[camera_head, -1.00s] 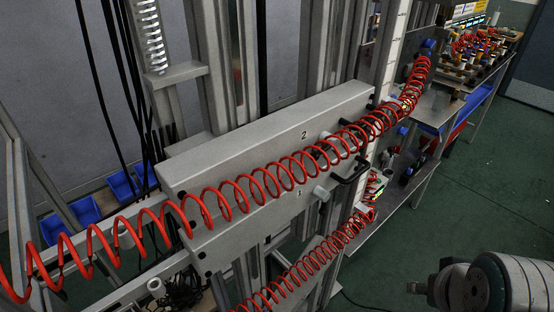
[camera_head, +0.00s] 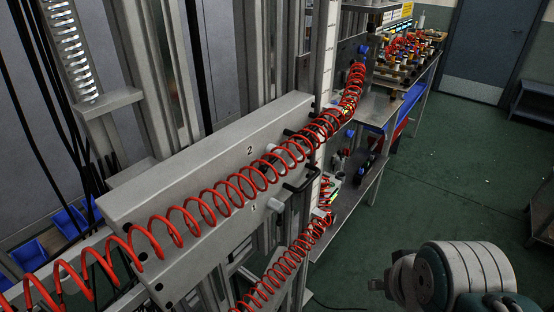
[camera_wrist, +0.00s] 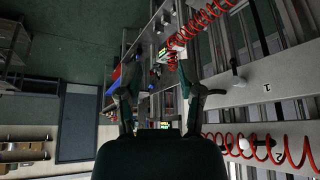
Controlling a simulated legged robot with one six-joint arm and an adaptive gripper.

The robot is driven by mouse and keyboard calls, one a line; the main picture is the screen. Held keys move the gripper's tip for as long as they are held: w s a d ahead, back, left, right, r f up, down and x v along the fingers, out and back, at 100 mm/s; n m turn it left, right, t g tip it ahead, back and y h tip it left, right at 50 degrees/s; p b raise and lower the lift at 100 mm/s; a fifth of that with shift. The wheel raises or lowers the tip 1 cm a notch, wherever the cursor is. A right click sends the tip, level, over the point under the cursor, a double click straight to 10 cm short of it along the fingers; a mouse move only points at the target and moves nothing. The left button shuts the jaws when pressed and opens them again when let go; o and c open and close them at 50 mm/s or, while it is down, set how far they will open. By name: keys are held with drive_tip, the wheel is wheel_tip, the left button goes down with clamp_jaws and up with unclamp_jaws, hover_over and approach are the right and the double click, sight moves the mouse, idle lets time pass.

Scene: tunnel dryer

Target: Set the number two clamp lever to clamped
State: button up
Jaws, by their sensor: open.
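In the head view, the grey clamp beam marked 2 (camera_head: 205,160) runs diagonally across the left and middle. The number two lever (camera_head: 272,149) shows as a pale hub right of the numeral; its dark handle is partly hidden behind a red coiled hose, so its setting is unclear. A black handle (camera_head: 301,181) and pale hub sit lower, near the mark 1. My gripper (camera_wrist: 160,101) shows in the wrist view with two dark fingers spread apart and nothing between them.
The red coiled hose (camera_head: 205,207) stretches across the front of the beams; a second coil (camera_head: 285,270) hangs below. A metal bench (camera_head: 350,207) with shelves stands behind on the right. Green floor (camera_head: 460,170) is open at the right. Blue bins (camera_head: 30,254) stand at left.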

drive_tip(key=shift+w+a+r, duration=0.1)
drive_tip(key=shift+w+r, duration=0.1)
drive_tip(key=shift+r, duration=0.1)
clamp_jaws()
drive_tip(key=w+a+r+n+y, duration=0.1)
drive_tip(key=w+a+r+n, duration=0.3)
drive_tip(key=r, duration=0.3)
drive_tip(key=w+a+r+n+y, duration=0.2)
drive_tip(key=w+a+r+n, duration=0.1)
drive_tip(key=w+a+r, duration=0.2)
drive_tip(key=w+a+r+n+g+y, duration=0.1)
drive_tip(key=w+a+r+n+y, duration=0.1)
drive_tip(key=w+a+r+n, duration=0.2)
drive_tip(key=a+r, duration=0.3)
drive_tip(key=r, duration=0.4)
drive_tip(key=shift+w+a+n, duration=0.3)
drive_tip(key=shift+w, duration=0.05)
